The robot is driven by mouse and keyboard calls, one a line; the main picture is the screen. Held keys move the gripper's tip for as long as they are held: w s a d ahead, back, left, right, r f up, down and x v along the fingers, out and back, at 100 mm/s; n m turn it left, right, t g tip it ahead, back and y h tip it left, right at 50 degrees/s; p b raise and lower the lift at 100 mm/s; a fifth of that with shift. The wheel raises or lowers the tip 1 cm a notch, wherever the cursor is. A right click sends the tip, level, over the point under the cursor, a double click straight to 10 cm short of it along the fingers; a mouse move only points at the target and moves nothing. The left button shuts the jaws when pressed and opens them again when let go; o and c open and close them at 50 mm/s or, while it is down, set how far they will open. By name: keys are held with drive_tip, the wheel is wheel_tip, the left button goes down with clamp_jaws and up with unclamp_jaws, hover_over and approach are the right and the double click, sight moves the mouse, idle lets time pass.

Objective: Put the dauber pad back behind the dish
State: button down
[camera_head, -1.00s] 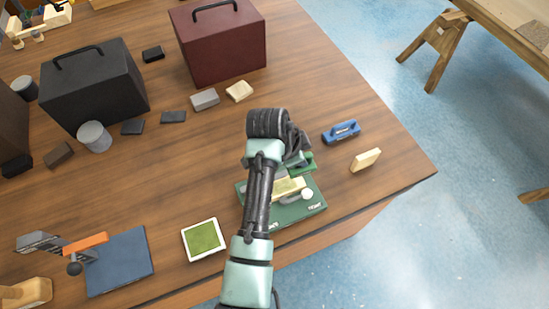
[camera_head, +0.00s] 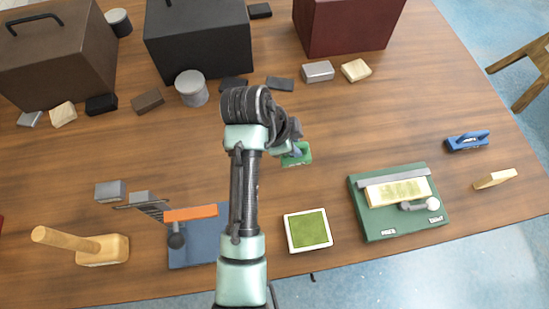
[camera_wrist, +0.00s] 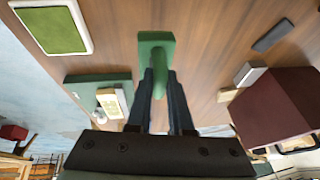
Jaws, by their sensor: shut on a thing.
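The green dauber pad (camera_head: 297,157) is held by my gripper (camera_head: 291,146), partly hidden by it, above the table beyond the dish. In the wrist view the dauber pad (camera_wrist: 156,42) shows at the tips of my gripper (camera_wrist: 159,82), which is shut on its handle. The dish (camera_head: 288,234) is a square white-rimmed tray with a green inside, near the table's front edge. It also shows at the upper left in the wrist view (camera_wrist: 86,38). I cannot tell how far the pad is above the wood.
A green board (camera_head: 375,225) with a pale block and a white-knobbed tool lies right of the dish. A blue mat (camera_head: 195,252) with an orange-handled tool lies left. Bare wood surrounds the pad.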

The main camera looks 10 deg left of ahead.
drive_tip(key=f, duration=0.4)
drive_tip(key=shift+s+d+f+p, duration=0.1)
drive_tip(key=shift+d+p, duration=0.2)
drive_tip(key=shift+p, duration=0.05)
drive_tip(key=shift+f, duration=2.1)
drive_tip(key=shift+a, duration=0.1)
drive_tip(key=shift+f, duration=0.25)
drive_tip(key=c, duration=0.8)
unclamp_jaws()
drive_tip(key=shift+r, duration=0.1)
drive_tip(key=shift+r, duration=0.1)
